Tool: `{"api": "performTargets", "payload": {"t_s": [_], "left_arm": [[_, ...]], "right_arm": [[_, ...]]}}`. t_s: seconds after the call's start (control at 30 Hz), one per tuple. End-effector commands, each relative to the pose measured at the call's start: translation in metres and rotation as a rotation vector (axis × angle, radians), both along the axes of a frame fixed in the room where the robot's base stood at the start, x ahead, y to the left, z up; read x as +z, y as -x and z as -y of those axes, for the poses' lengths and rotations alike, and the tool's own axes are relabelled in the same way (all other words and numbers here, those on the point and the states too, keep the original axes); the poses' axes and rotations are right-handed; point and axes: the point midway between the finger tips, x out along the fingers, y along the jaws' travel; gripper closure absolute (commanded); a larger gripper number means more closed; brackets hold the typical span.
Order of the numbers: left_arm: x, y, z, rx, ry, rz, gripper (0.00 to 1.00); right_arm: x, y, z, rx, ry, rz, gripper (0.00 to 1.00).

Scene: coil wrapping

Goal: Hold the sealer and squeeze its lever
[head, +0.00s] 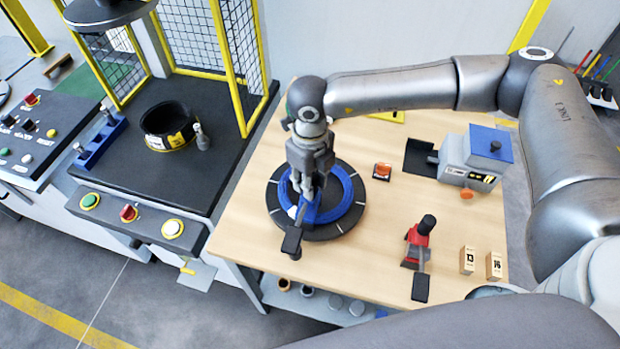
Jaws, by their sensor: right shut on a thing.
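A blue hand tool that looks like the sealer (322,213) is at the near part of a blue ring (352,205) on a round black disc (273,200). Its dark lever (292,240) points toward the table's front edge. My right gripper (310,194) comes down from above and is shut on the tool. The fingers hide part of the tool, so I cannot tell exactly which part they grip, or how far the lever is squeezed. My left gripper is not in view.
A red tool (417,246) with a black handle stands on the wooden table (350,258), beside two numbered blocks (468,260). A grey and blue machine (470,158) and a small orange-topped item (382,171) are farther back. A caged station with buttons (129,213) stands left.

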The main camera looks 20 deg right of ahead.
Motion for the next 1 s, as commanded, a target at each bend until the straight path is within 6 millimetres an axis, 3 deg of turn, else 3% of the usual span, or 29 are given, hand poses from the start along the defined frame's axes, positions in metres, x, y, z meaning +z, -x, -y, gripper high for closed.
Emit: {"api": "performTargets", "payload": {"t_s": [1.0], "left_arm": [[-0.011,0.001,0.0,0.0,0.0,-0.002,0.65]], "right_arm": [[-0.007,0.002,0.0,0.001,-0.001,-0.005,1.0]]}}
